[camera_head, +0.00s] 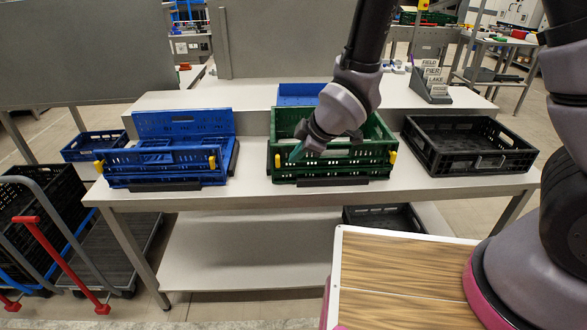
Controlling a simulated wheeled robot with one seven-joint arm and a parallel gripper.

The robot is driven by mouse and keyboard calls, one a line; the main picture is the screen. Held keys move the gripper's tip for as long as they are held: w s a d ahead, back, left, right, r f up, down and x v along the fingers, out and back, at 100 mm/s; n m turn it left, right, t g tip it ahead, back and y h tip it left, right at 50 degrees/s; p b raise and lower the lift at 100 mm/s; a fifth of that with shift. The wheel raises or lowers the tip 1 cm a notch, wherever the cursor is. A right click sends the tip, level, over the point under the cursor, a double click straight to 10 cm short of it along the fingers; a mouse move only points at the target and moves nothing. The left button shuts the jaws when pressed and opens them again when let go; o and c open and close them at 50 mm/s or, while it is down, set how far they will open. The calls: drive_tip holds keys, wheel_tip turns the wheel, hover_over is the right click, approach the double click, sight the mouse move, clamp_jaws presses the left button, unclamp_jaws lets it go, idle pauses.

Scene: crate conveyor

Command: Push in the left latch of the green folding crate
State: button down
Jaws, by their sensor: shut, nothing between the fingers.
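The green folding crate (330,172) stands on the grey table in the middle of the view, with its walls up. Its yellow left latch (277,161) shows at the left end of the front wall. A yellow right latch (393,157) shows at the other end. My gripper (296,153) is shut and empty. It reaches down over the crate from the upper right, its teal fingertips a little to the right of the left latch and slightly above it in the picture. I cannot tell whether the fingertips touch the crate. My arm hides part of the crate's inside.
A blue folding crate (165,163) with yellow latches stands left of the green one, partly folded. A black crate (470,145) stands to the right. Another blue crate (298,94) is behind. Dark strips lie in front of the crates. Bare table (251,170) lies between blue and green.

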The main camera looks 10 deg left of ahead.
sight(281, 162)
drive_tip(key=w+a+f, duration=0.5)
drive_tip(key=w+f, duration=0.2)
drive_tip(key=f, duration=0.1)
drive_tip(key=shift+w+a, duration=0.25)
drive_tip(key=shift+a, duration=0.1)
drive_tip(key=shift+w+a, duration=0.15)
drive_tip(key=shift+w, duration=0.55)
drive_tip(key=shift+w+a, duration=0.15)
drive_tip(key=shift+w, duration=0.65)
